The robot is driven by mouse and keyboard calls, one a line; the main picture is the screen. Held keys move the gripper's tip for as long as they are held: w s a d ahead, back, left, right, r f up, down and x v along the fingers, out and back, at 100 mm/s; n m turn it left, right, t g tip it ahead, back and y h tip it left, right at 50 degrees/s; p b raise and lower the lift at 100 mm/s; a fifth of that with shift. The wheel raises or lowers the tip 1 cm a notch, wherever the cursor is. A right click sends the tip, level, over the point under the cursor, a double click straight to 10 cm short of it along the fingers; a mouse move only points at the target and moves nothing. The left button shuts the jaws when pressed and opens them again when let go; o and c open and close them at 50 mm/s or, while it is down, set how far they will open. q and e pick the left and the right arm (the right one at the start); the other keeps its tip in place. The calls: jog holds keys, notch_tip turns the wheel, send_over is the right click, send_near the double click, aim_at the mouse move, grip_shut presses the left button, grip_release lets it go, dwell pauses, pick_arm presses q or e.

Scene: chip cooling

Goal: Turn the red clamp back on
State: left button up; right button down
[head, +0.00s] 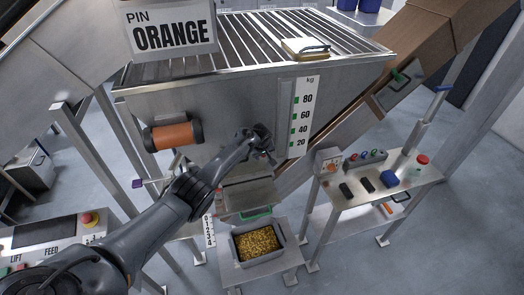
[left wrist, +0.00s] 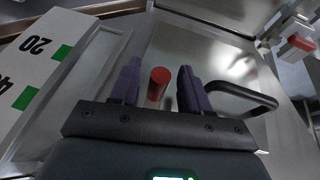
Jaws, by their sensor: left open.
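My left gripper (head: 268,155) is at the front wall of the metal hopper, just left of the kg scale. In the left wrist view its two purple fingers (left wrist: 160,88) are apart, with a short red cylinder (left wrist: 157,84) showing between them. The cylinder appears to be the red clamp's grip; I cannot tell whether the fingers touch it. A black curved handle (left wrist: 243,90) stands just right of the fingers in that view. In the head view the gripper hides this spot, and the red part cannot be made out. My right gripper is not in view.
The kg scale (head: 303,117) is close right of the gripper. An orange roller (head: 172,137) sticks out of the hopper (head: 240,95) at left. Below stands a grey bin (head: 238,253) of golden chips. A side table (head: 405,190) with small items is at right.

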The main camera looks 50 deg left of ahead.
pick_arm(q)
jog(key=shift+s+d+r+p, duration=0.2)
jog(key=shift+r+p, duration=0.25)
jog(key=shift+r, duration=0.2)
jog(key=p+v, duration=0.1)
jog(key=v, duration=0.8)
jog(key=shift+p, duration=0.3)
jog(key=shift+s, duration=0.1)
